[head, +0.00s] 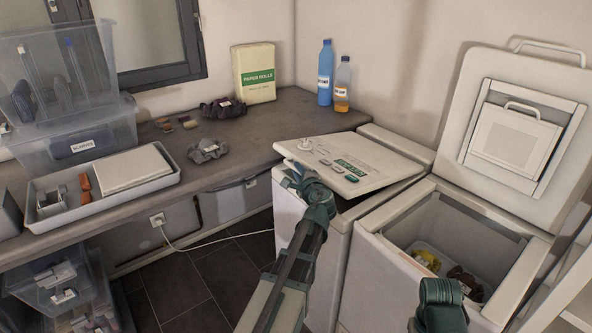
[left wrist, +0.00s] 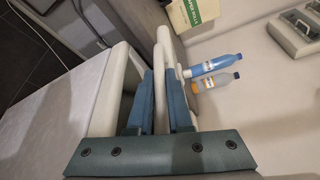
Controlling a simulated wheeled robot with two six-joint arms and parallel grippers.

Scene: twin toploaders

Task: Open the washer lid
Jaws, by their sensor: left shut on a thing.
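The left toploader has a white lid (head: 375,160) with a dial, buttons and a green label on top. The lid is tilted a little up, with a dark gap between it and the white body (head: 329,250). My left gripper (head: 294,170) is at the lid's front left edge, its fingers mostly hidden by the wrist in the head view. In the left wrist view its blue fingers (left wrist: 162,100) are shut on a pale bar (left wrist: 161,75) at the lid edge. My right gripper is not in view; only part of my right arm shows at the bottom.
The right toploader (head: 385,270) stands open beside it, lid (head: 525,135) upright, with cloth items inside. A blue bottle (head: 325,75) and an orange one (head: 342,85) stand on the counter behind. A tray (head: 110,205) and clear bins are at left.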

